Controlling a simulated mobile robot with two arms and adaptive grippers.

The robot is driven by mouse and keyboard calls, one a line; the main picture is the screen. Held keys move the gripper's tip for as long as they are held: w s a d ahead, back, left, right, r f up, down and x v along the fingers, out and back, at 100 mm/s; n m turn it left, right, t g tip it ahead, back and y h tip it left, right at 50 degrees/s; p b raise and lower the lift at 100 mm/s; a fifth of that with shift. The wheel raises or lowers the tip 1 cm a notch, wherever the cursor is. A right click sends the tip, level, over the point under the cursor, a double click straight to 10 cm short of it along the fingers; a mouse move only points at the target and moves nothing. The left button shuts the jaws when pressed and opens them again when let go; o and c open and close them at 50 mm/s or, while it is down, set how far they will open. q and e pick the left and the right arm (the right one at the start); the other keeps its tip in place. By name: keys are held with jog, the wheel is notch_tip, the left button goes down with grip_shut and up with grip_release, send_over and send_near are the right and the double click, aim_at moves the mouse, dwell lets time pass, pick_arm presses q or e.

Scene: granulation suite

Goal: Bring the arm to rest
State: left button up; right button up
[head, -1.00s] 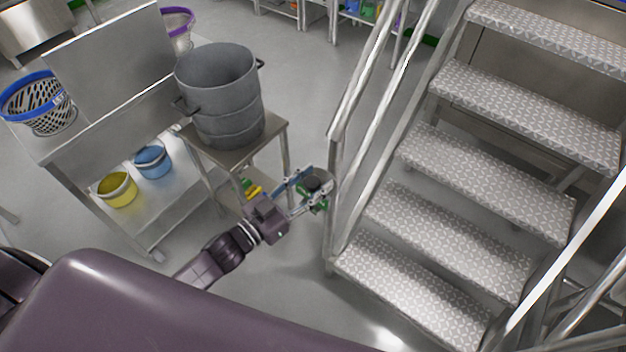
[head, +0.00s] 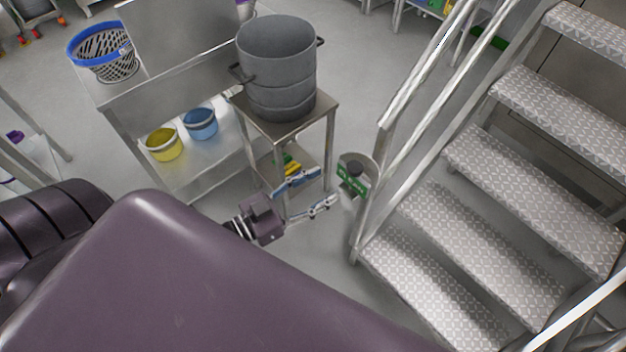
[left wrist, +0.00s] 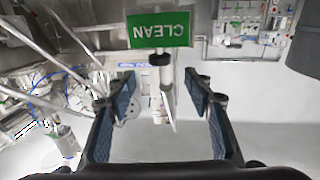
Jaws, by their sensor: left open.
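My left gripper (head: 327,188) is open and empty, low between the small steel stand and the stairs. Its two blue-padded fingers also show spread apart in the left wrist view (left wrist: 160,105), with nothing between the pads. In the left wrist view the CLEAN sign (left wrist: 160,29) appears upside down ahead of the fingers. My right gripper is not in view.
A grey bucket (head: 276,65) stands on the steel stand (head: 262,124) behind my gripper. Metal stairs (head: 455,235) with rails (head: 425,80) fill the right. A bench at left holds a blue-rimmed basket (head: 100,50) above yellow (head: 163,146) and blue pails (head: 201,124).

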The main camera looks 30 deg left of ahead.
pick_arm(q)
jog(key=shift+v, duration=0.85)
jog(key=s+a+f+n+g+y, duration=0.1)
jog(key=s+a+f+g+y, duration=0.15)
jog(key=f, duration=0.75)
jog(key=s+a+f+n+g+y, duration=0.1)
jog(key=s+a+f+y, duration=0.15)
jog(key=f, duration=0.75)
jog(key=s+a+f+n+g+y, duration=0.1)
jog(key=s+a+f+g+y, duration=0.15)
jog(key=f, duration=0.75)
jog(key=s+d+f+g, duration=0.2)
jog(key=s+f+g, duration=0.2)
jog(key=s+f, duration=0.5)
jog(key=s+d+f+g, duration=0.2)
jog(key=s+f+g, duration=0.2)
jog(key=s+f, duration=0.5)
jog(key=s+y, duration=0.1)
jog(key=s, duration=0.6)
jog(key=shift+d+f+g, duration=0.15)
jog(key=shift+d+g, duration=0.1)
jog(key=shift+g, duration=0.15)
